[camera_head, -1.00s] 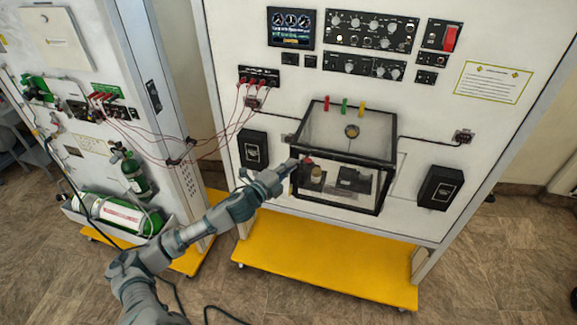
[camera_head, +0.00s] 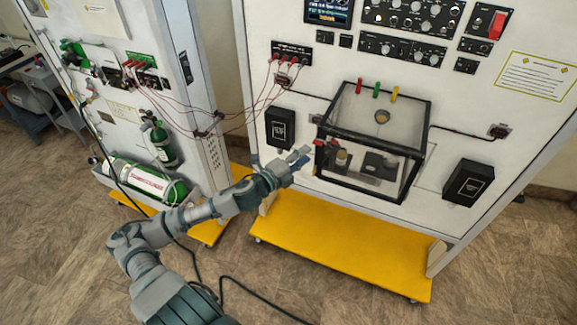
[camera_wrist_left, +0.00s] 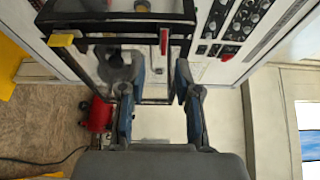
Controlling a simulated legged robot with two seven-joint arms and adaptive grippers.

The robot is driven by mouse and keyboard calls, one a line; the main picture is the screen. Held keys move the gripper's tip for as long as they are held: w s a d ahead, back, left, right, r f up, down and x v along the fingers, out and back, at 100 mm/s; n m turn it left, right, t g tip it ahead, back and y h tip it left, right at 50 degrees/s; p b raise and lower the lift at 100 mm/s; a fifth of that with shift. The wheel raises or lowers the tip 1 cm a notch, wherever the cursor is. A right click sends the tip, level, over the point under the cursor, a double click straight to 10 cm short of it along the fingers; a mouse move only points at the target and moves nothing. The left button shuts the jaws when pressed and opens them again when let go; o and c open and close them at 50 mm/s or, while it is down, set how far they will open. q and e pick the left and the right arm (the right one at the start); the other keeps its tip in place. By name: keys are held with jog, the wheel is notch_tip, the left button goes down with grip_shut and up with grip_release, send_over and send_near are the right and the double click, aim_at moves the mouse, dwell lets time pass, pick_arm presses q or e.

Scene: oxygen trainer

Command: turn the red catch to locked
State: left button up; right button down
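A clear box with a dark frame (camera_head: 405,148) is mounted on the white panel. A small red part (camera_head: 320,143), which looks like the red catch, is at its upper left front edge. In the left wrist view a red handle (camera_wrist_left: 164,40) lies along the box frame, beyond the fingers; I cannot tell whether it is the same part. My left gripper (camera_head: 302,157) is just left of and below the small red part, apart from it. The left wrist view shows its two fingers (camera_wrist_left: 158,98) spread, with nothing between them. My right gripper is not in view.
Red, green and yellow pieces (camera_head: 376,90) stand along the box top. Black boxes (camera_head: 280,128) (camera_head: 468,183) flank it. Red wires (camera_head: 235,112) run left to a second panel with green cylinders (camera_head: 145,180). A yellow base (camera_head: 345,243) lies below.

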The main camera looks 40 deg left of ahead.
pick_arm(q)
jog(key=s, duration=0.6)
jog(key=shift+a, duration=0.45)
jog(key=shift+s, duration=0.1)
